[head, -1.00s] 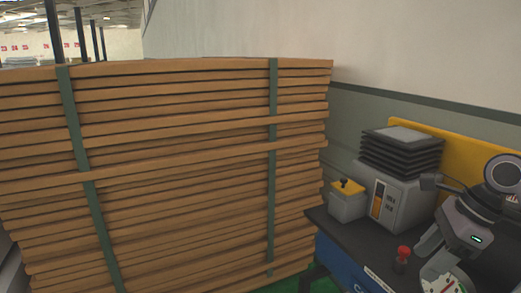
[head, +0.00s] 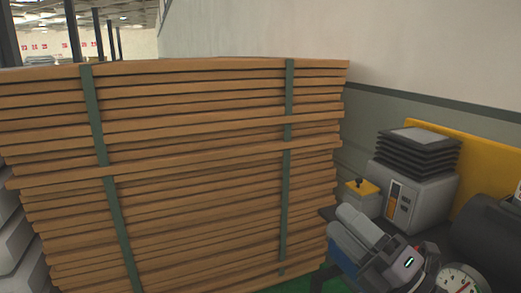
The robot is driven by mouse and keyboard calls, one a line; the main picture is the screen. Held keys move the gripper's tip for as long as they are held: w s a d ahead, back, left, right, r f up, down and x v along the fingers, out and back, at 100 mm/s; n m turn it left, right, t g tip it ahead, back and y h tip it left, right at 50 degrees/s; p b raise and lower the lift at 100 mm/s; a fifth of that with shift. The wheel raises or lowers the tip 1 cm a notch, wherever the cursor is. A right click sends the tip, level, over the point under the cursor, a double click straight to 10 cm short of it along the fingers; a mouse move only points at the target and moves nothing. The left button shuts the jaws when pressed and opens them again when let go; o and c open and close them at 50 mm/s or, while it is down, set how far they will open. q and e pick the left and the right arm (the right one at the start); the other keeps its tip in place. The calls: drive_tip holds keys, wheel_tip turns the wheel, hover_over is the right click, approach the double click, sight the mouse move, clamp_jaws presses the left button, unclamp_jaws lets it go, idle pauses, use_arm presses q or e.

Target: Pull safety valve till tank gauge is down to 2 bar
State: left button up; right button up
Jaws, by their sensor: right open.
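The tank gauge (head: 461,280), a round white dial with a needle, shows at the bottom right and is cut by the frame edge; its reading is too small to tell. A black rounded tank (head: 490,232) lies behind it at the right edge. My right gripper (head: 351,228) is open, with its fingers pointing left over the front left part of the bench, left of the gauge. I see nothing between the fingers. The red-topped knob is not visible now. A small red spot shows at the right edge; I cannot tell what it is. My left gripper is out of view.
A large stack of brown slats (head: 200,170) with green straps fills the left and middle. A grey machine (head: 412,190) with black bellows and a small yellow-topped box (head: 362,197) stand at the back of the bench. A yellow panel (head: 475,165) is behind.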

drive_tip(key=s+d+f+m+g+h, duration=0.1)
drive_tip(key=s+d+f+m+h, duration=0.1)
drive_tip(key=d+f+m+h, duration=0.55)
drive_tip(key=s+d+f+m+g+h, duration=0.1)
drive_tip(key=s+d+f+m+h, duration=0.2)
drive_tip(key=f+m+h, duration=0.85)
drive_tip(key=s+a+f+m+g+y, duration=0.15)
drive_tip(key=s+f+m+g, duration=0.35)
drive_tip(key=s, duration=0.5)
drive_tip(key=s+f+m+g+y, duration=0.35)
drive_tip(key=s+f+g, duration=0.25)
drive_tip(key=s, duration=0.3)
drive_tip(key=w+a+f+t+y, duration=0.1)
drive_tip(key=w+a+f+t, duration=0.1)
drive_tip(key=w+f+t, duration=0.4)
drive_tip(key=shift+a+f+t+p, duration=0.3)
drive_tip(key=shift+f+p, duration=0.1)
drive_tip(key=shift+f, duration=0.55)
drive_tip(key=shift+w, duration=0.1)
